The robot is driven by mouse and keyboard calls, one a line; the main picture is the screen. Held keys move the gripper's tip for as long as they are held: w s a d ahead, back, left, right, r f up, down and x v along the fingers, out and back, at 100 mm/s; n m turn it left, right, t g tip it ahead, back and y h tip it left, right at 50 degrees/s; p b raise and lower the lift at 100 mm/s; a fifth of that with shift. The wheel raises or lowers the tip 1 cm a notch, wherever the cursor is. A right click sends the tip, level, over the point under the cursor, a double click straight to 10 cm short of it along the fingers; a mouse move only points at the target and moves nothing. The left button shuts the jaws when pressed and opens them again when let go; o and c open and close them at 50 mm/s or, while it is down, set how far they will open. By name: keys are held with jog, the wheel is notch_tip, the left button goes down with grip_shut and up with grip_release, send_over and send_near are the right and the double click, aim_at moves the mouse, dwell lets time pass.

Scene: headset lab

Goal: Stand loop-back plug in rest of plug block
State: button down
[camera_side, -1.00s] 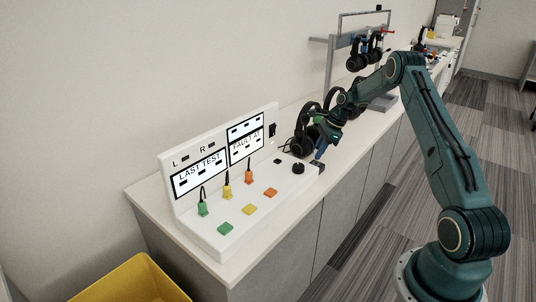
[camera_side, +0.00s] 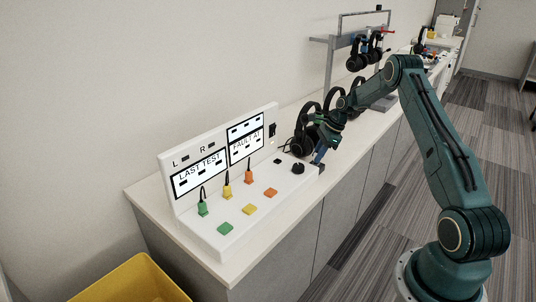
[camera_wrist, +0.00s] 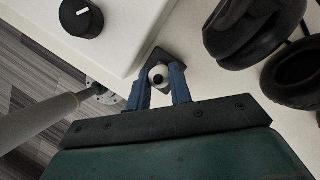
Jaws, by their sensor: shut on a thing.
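My gripper (camera_wrist: 160,88) has its two blue fingers shut on the loop-back plug (camera_wrist: 160,75), a small part with a pale round end and a dark centre. The dark plug block (camera_wrist: 153,61) is directly behind the plug in the wrist view, beside the white panel's edge. Whether the plug touches the block or sits in its rest cannot be told. In the side view my gripper (camera_side: 320,158) points down at the right end of the white tester, at the dark plug block (camera_side: 321,168); the plug is too small to make out there.
The white tester (camera_side: 215,237) has a black knob (camera_side: 298,169) near its right end and coloured plugs and buttons further left. Black headsets (camera_side: 303,140) stand close behind my gripper; their cups (camera_wrist: 245,35) show at right in the wrist view. A yellow bin (camera_side: 135,280) stands at lower left.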

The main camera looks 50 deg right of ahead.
jog(key=shift+f, duration=0.25)
jog(key=c, duration=1.2)
grip_release()
jog(key=shift+o, duration=0.2)
jog(key=shift+r, duration=0.1)
jog(key=v, duration=1.3)
jog(key=shift+r, duration=0.25)
jog(key=shift+s+d, duration=0.1)
